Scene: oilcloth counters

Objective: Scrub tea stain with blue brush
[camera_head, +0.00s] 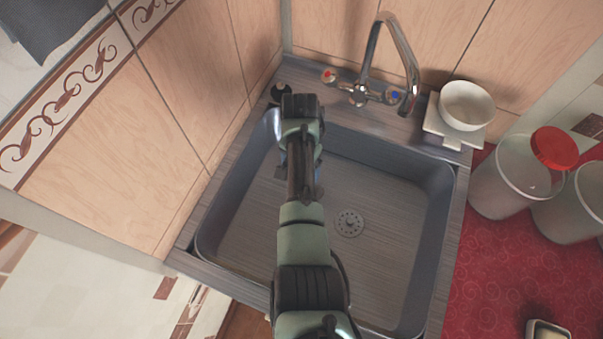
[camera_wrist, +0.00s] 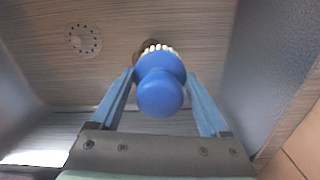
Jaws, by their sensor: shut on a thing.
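The blue brush (camera_wrist: 160,95) is held between the two fingers of my gripper (camera_wrist: 161,76), its round blue knob toward the wrist camera and its pale bristles facing the sink floor. A brown tea stain (camera_wrist: 139,53) shows on the sink floor just beyond the bristles, partly hidden by the brush. I cannot tell whether the bristles touch it. In the head view my arm reaches over the left part of the sink (camera_head: 396,290) and hides the brush and the stain.
The drain (camera_head: 349,223) is right of my arm. A tap (camera_head: 372,70) stands behind the sink. A white bowl (camera_head: 467,103) sits on the right rear corner. Jars (camera_head: 513,178) and a sponge-like block (camera_head: 547,330) are on the red counter (camera_head: 492,270).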

